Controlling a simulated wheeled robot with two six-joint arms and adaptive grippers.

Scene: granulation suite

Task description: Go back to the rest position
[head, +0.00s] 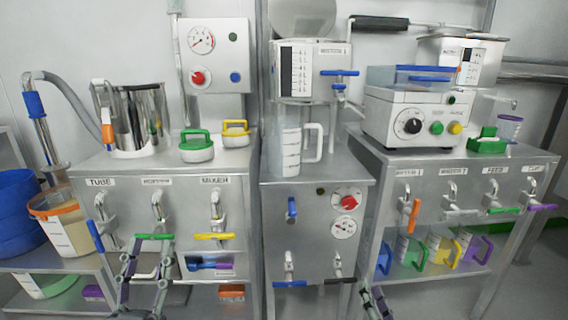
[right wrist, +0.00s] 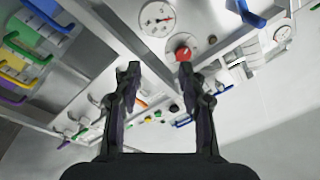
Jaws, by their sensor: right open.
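My left gripper (head: 147,262) is low in the head view, in front of the left bench below its row of valves. Its two fingers stand apart with nothing seen between them. My right gripper (head: 372,300) shows only in part at the bottom edge, in front of the right end of the middle cabinet. In the right wrist view, the right gripper (right wrist: 160,70) has its fingers apart and empty. A red knob (right wrist: 183,53) and a gauge (right wrist: 158,18) appear beyond the fingertips. Neither gripper is seen touching anything.
The left bench (head: 88,165) carries a steel vessel (head: 135,120) and green and yellow lids. The middle cabinet (head: 318,240) has valve levers sticking out. Coloured jugs (head: 440,245) stand on the right shelf.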

